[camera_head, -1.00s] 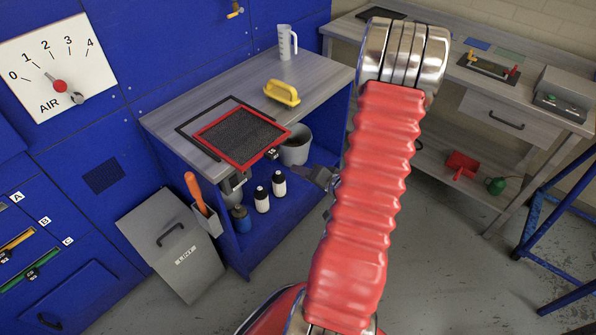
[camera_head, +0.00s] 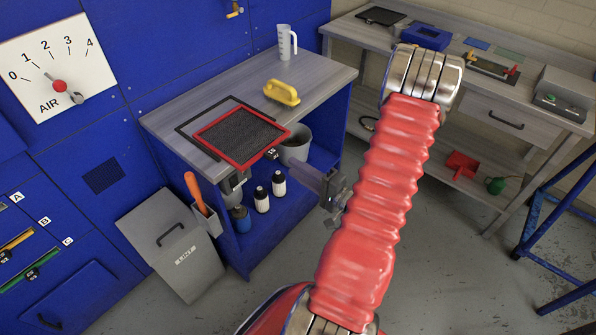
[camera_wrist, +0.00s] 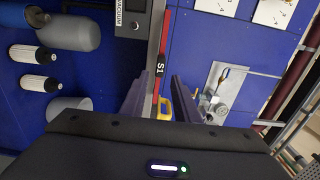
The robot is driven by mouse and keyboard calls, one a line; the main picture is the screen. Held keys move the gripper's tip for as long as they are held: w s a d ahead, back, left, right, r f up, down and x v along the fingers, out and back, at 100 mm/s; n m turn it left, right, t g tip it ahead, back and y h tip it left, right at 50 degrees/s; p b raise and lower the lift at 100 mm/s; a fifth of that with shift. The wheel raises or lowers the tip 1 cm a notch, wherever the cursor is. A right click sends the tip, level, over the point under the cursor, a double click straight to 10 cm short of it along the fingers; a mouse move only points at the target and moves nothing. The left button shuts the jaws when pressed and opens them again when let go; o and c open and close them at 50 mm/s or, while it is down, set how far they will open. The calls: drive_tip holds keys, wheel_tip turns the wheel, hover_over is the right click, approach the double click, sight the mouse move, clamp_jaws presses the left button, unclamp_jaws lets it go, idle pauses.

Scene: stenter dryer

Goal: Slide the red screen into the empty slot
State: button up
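The red screen (camera_head: 207,137), a red frame with dark mesh, lies flat on the grey bench, its front corner with a black S1 tag (camera_head: 271,153) at the bench edge. In the wrist view, the red screen's edge (camera_wrist: 165,35) and tag (camera_wrist: 159,66) show ahead, between the lines of my fingers. My gripper (camera_wrist: 159,88) is open and empty, apart from the screen. In the head view it is below right of the screen, partly hidden by my arm. Labels A (camera_head: 17,197), B and C mark slots at left; B holds a yellow screen (camera_head: 18,239), C a green one (camera_head: 32,269). A's slot is mostly cut off.
A black outline (camera_head: 187,128) surrounds part of the screen. A yellow-handled brush (camera_head: 282,92) and white jug (camera_head: 287,42) stand on the bench. Below are a grey bucket (camera_head: 296,147) and bottles (camera_head: 262,199). A grey bin (camera_head: 172,246) stands at front left.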

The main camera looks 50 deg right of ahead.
sight(272, 152)
drive_tip(key=shift+w+a, duration=0.15)
drive_tip(key=shift+w, duration=5.05)
drive_tip(key=shift+c, duration=0.4)
clamp_jaws()
drive_tip(key=shift+r, duration=1.5)
drive_tip(key=shift+s, duration=0.1)
